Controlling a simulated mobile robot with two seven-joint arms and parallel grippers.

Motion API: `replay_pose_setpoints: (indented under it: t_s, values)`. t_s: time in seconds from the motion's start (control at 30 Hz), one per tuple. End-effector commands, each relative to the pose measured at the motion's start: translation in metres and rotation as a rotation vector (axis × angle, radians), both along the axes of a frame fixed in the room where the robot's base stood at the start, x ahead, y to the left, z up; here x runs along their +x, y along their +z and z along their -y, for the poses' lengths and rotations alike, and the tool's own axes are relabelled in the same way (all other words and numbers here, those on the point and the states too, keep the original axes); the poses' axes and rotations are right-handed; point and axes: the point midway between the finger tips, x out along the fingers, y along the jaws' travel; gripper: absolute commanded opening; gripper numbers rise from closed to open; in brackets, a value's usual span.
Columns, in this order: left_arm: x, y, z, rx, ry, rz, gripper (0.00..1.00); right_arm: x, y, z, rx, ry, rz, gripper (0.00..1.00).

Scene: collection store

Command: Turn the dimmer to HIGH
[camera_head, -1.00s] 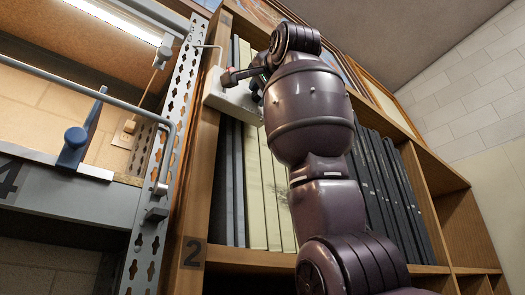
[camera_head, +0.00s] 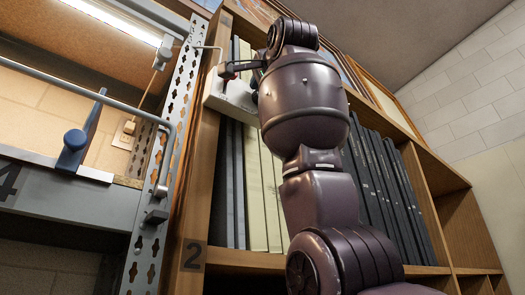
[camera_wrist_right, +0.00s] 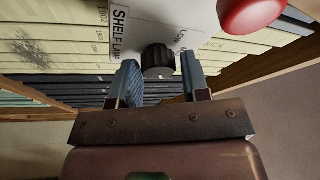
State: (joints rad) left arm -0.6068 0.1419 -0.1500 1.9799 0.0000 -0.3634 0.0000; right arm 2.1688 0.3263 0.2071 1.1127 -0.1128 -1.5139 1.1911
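The dimmer is a black ribbed knob (camera_wrist_right: 157,61) on a white box (camera_wrist_right: 165,20) in the right wrist view. The box carries a label reading "SHELF LAMP" and, upside down or slanted, "Low"; the rest of the label is cut off. My right gripper (camera_wrist_right: 160,72) is open, its two blue-grey fingers on either side of the knob with a small gap visible at each side. In the head view the white box (camera_head: 228,103) sits at the shelf's left upright, and my right arm hides much of it. My left gripper is not in view.
A red rounded knob or button (camera_wrist_right: 250,12) sits close to the right of the dimmer. Upright books and folders (camera_head: 265,190) fill the wooden shelf (camera_head: 198,200) behind. A perforated metal post (camera_head: 150,210) and a blue handle (camera_head: 75,150) stand to the left.

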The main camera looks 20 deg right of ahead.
Motion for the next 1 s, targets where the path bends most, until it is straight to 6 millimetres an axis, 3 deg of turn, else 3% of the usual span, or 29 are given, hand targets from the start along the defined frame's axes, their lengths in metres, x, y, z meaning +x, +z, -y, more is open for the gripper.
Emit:
replay_pose_setpoints:
  t_s: [0.1,0.47,1.0]
  values:
    - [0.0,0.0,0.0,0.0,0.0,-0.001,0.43,0.0,0.0,0.0,0.0,0.0,-0.001,0.56]
    - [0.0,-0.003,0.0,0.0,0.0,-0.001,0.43,-0.006,-0.002,-0.001,-0.001,0.001,0.0,0.56]
    - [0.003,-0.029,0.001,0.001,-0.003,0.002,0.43,-0.089,-0.019,0.0,0.0,0.001,0.0,0.56]
